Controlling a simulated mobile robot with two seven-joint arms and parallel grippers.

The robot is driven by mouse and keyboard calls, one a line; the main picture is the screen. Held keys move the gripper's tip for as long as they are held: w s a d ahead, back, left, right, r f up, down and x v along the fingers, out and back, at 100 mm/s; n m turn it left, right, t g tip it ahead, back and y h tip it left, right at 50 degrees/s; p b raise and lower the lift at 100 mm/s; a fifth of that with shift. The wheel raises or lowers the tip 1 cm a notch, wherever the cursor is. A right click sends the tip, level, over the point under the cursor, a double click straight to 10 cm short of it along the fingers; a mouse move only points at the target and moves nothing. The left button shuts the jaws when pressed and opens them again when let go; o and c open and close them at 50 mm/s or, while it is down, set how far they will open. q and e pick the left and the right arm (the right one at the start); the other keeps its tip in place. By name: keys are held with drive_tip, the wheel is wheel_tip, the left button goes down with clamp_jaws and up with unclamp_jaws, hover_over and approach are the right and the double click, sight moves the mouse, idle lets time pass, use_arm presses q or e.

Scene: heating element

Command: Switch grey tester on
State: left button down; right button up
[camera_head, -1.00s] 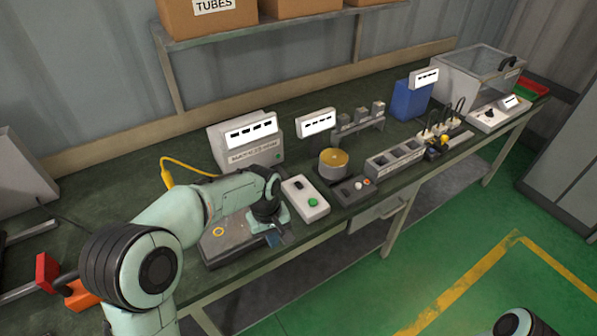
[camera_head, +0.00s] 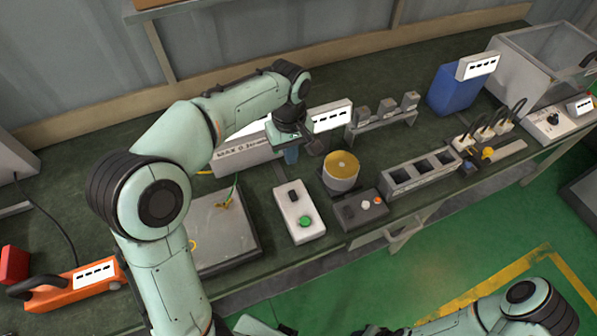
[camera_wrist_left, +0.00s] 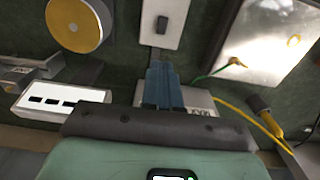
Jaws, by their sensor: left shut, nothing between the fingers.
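A light grey box (camera_head: 297,222) with a black rocker switch (camera_head: 292,196) and a green button (camera_head: 305,221) lies on the bench. A larger grey box (camera_head: 230,160) with a partly readable label stands behind it, largely covered by my left arm; I cannot tell which one is the tester. My left gripper (camera_head: 291,156) is shut and empty, pointing down between the two. In the left wrist view its blue fingers (camera_wrist_left: 163,85) are together, just short of the switch box (camera_wrist_left: 160,12) and over the labelled box (camera_wrist_left: 200,103). Which way the switch is set is unclear.
A metal plate (camera_head: 215,240) with yellow and green leads lies left. An orange tool (camera_head: 75,285) is far left. My right arm shows at bottom right.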

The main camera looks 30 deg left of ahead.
sight(292, 191)
use_arm(q)
drive_tip(key=shift+s, duration=0.2)
use_arm(e)
drive_tip(key=shift+s, duration=0.2)
use_arm(q)
wheel_tip(292, 191, down, 14)
drive_tip(key=shift+w+b, duration=0.1)
drive_tip(key=shift+b, duration=0.6)
use_arm(e)
drive_tip(key=shift+s+f, duration=0.5)
drive_tip(key=shift+f, duration=0.4)
